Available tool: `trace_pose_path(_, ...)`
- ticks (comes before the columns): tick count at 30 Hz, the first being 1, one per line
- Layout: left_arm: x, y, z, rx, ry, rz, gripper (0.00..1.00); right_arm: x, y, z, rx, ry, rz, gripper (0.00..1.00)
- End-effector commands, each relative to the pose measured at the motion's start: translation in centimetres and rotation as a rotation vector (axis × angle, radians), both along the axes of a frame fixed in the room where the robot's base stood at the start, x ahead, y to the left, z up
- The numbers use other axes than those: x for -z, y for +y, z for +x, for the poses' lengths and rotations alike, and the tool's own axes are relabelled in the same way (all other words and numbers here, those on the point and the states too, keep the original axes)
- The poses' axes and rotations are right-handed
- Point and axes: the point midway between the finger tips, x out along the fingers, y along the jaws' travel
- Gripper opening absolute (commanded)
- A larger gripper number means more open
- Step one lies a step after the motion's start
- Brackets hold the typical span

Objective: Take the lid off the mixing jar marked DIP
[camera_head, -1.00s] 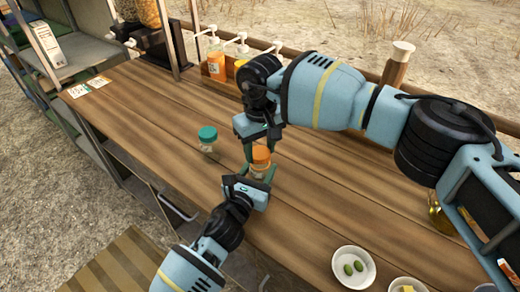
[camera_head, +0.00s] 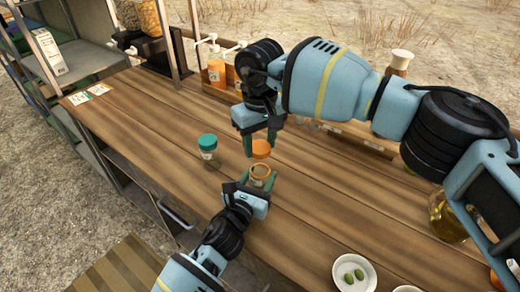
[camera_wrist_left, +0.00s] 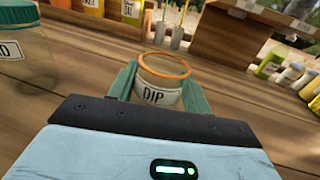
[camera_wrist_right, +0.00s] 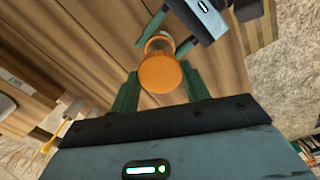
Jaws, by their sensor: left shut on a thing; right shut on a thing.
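The mixing jar marked DIP (camera_wrist_left: 160,95) stands on the wooden counter, its rim open with an orange ring around the mouth. My left gripper (camera_head: 260,183) is shut around the jar's body; it also shows in the left wrist view (camera_wrist_left: 158,98). The orange lid (camera_head: 261,148) is off the jar, just above and behind it. My right gripper (camera_head: 262,143) is shut on the lid, which also shows in the right wrist view (camera_wrist_right: 160,73). In that view the lid partly hides the jar (camera_wrist_right: 160,43).
A jar with a teal lid (camera_head: 208,146) stands left of the DIP jar. Pump bottles (camera_head: 216,68) line the back. A white bowl with green items (camera_head: 354,273) and an oil jar (camera_head: 447,220) are at right.

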Motion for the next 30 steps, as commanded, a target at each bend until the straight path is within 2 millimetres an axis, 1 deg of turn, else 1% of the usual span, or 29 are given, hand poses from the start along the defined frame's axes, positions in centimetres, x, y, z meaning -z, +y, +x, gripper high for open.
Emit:
trace_pose_path(7, 0.1, 0.0, 0.0, 0.000, 0.002, 0.001, 0.00, -0.2, 0.0, 0.0, 0.000, 0.001, 0.000, 0.19)
trace_pose_path(8, 0.1, 0.0, 0.0, 0.000, 0.002, 0.001, 0.53, -0.2, 0.0, 0.0, 0.000, 0.001, 0.000, 0.19)
trace_pose_path(12, 0.1, 0.0, 0.0, 0.000, 0.001, 0.000, 0.71, -0.2, 0.0, 0.0, 0.000, 0.001, 0.000, 0.19)
trace_pose_path(13, 0.1, 0.0, 0.0, 0.000, 0.001, 0.000, 0.74, -0.2, 0.0, 0.0, 0.000, 0.001, 0.000, 0.19)
trace_pose_path(23, 0.0, 0.1, -0.2, 0.000, 0.000, 0.000, 0.74, -0.3, 0.0, 0.0, 0.000, 0.000, 0.000, 0.19)
trace_pose_path(26, 0.1, 0.5, -1.0, 0.000, 0.000, 0.002, 0.74, -0.5, 0.0, 0.0, 0.000, -0.002, 0.000, 0.19)
trace_pose_path(30, 0.1, 1.4, -3.1, 0.000, 0.000, 0.002, 0.74, -0.9, 0.0, 0.0, 0.000, -0.007, 0.000, 0.19)
